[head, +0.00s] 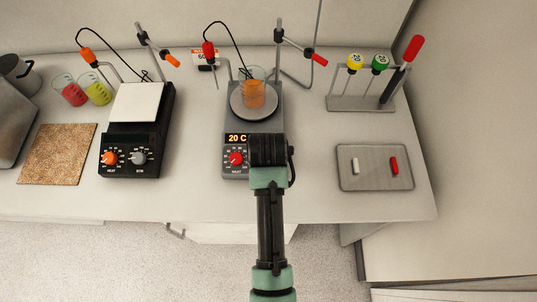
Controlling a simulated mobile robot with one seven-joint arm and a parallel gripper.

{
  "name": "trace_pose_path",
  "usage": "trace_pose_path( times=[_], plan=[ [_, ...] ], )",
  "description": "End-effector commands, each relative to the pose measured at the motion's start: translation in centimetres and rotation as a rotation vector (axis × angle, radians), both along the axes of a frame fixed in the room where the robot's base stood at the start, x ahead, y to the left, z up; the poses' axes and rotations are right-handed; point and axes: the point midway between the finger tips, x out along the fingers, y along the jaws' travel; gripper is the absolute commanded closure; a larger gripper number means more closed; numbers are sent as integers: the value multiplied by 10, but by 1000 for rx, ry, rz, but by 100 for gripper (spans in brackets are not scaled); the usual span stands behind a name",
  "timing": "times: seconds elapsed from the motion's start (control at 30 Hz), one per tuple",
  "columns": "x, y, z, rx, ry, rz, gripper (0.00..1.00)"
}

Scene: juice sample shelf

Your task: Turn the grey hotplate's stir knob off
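The grey hotplate (232,115) stands in the middle of the counter, with a lit display reading 20 C and a red heat knob (236,158) on its front panel. A beaker of orange liquid (253,95) stands on its round plate (236,108). My arm reaches up from the bottom of the head view, and its black end covers the right part of the hotplate's front panel. The stir knob is hidden behind it. My gripper's fingers are hidden too, so I cannot tell whether they touch the knob or are open or shut.
A black hotplate (130,138) with a white top and orange and grey knobs stands to the left. Beakers of red (73,94) and yellow-green (97,92) liquid, a cork mat (58,153), a grey tray (375,181) and a rack (360,104) flank them. Stand rods rise behind both hotplates.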

Motion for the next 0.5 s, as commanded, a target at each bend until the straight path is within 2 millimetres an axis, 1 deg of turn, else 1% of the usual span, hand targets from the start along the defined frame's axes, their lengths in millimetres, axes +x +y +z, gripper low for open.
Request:
trace_pose_path(
  times=[0.13,0.37,0.4,0.47,0.5],
  plan=[
    [2,0,-5,0,-1,0,28],
    [2,0,-5,0,-1,0,28],
    [2,0,-5,0,-1,0,32],
    [2,0,-5,0,-1,0,43],
    [2,0,-5,0,-1,0,50]
  ],
)
